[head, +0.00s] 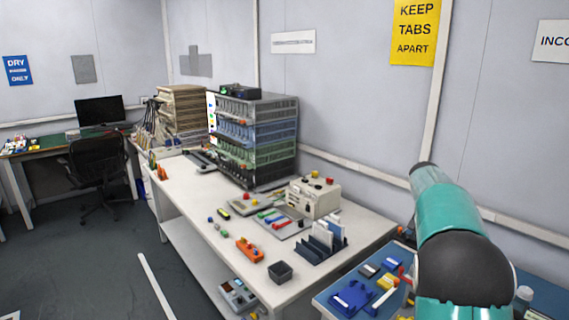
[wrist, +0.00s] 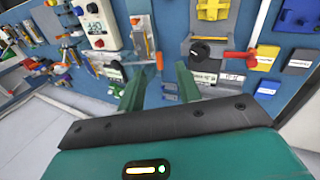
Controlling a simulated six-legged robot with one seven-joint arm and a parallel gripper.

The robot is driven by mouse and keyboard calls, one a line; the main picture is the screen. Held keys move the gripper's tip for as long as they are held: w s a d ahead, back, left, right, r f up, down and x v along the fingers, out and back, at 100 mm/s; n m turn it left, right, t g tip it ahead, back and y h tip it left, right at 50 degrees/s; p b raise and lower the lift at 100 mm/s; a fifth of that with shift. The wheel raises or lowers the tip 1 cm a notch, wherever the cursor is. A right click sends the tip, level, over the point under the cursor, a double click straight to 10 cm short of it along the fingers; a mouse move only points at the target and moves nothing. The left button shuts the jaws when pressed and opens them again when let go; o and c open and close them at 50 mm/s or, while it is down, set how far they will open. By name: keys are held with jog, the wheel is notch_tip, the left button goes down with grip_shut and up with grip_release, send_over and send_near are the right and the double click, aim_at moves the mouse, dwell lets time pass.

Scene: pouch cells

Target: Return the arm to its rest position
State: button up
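My teal and black arm (head: 462,240) rises at the right of the head view, bent, with its upper part leaning toward the wall. My gripper is not visible in the head view. In the wrist view my gripper (wrist: 160,85) has its two green fingers spread apart with a gap and nothing held between them. The fingers point toward a blue work surface (wrist: 185,15) holding several small parts. The distance from the fingertips to these parts is hard to tell.
A blue bench (head: 325,297) with blue and yellow parts stands beside my arm. A white table (head: 185,190) carries a rack (head: 255,140), a beige box (head: 314,197) and small trays. A desk and chair (head: 98,170) stand far left. Open floor (head: 80,270) lies left.

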jog(key=s+a+r+n+t+y, duration=0.1)
jog(key=s+a+r+n+t, duration=0.2)
jog(key=s+a+r, duration=0.4)
jog(key=s+a+f+n+t+y, duration=0.1)
jog(key=s+a+f+n+t, duration=0.1)
jog(key=s+a, duration=0.7)
jog(key=s+a+f+n+t+y, duration=0.1)
jog(key=s+a+n+t, duration=0.3)
jog(key=s+a, duration=0.6)
jog(key=shift+s+a+f, duration=0.15)
jog(key=shift+s+f, duration=0.55)
jog(key=shift+s, duration=0.05)
